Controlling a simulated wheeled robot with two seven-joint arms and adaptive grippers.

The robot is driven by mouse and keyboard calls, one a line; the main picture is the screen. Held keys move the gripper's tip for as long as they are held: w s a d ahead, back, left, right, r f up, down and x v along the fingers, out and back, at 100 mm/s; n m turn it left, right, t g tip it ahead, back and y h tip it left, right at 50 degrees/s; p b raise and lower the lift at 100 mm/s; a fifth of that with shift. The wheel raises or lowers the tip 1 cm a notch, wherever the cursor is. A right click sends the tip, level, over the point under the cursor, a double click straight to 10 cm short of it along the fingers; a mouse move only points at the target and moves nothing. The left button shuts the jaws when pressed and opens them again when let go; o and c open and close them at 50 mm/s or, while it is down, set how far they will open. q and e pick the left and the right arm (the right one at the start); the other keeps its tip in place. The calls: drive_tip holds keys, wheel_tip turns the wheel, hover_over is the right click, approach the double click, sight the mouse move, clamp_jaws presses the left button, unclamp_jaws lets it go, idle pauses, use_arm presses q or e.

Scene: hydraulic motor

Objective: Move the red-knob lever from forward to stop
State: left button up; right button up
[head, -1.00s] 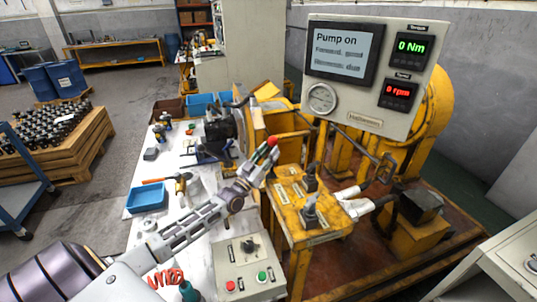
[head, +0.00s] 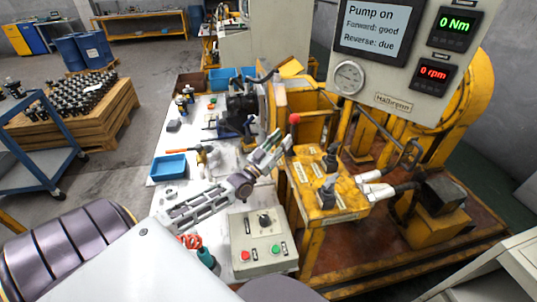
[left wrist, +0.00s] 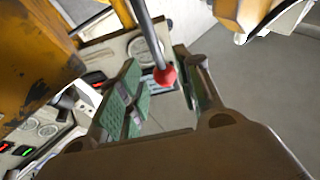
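The red knob (head: 295,118) sits on its lever beside the yellow control stand (head: 300,168). In the left wrist view the red knob (left wrist: 165,76) and its grey rod (left wrist: 147,32) show just beyond the open fingers. My left gripper (head: 281,141) is open, its fingertips just below and left of the knob in the head view. In the left wrist view its green-padded fingers (left wrist: 162,95) are spread, with nothing held between them. The lever's lower part is hidden in the head view, and I cannot tell its marked position. My right gripper is not in view.
Two dark-handled levers (head: 329,175) stand on the yellow stand. A display panel (head: 400,102) reads "Pump on", "Forward: good", "Reverse: due", 0 Nm and 0 rpm. A button box (head: 255,238), blue tray (head: 169,168) and tools lie on the white bench (head: 180,195).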

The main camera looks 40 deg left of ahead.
use_arm(q)
drive_tip(key=d+v, duration=0.1)
drive_tip(key=v, duration=0.5)
drive_tip(key=shift+s+a, duration=0.45)
drive_tip(key=shift+a, duration=0.1)
drive_tip(key=shift+f, duration=0.1)
drive_tip(key=shift+s, duration=0.1)
idle(0.5)
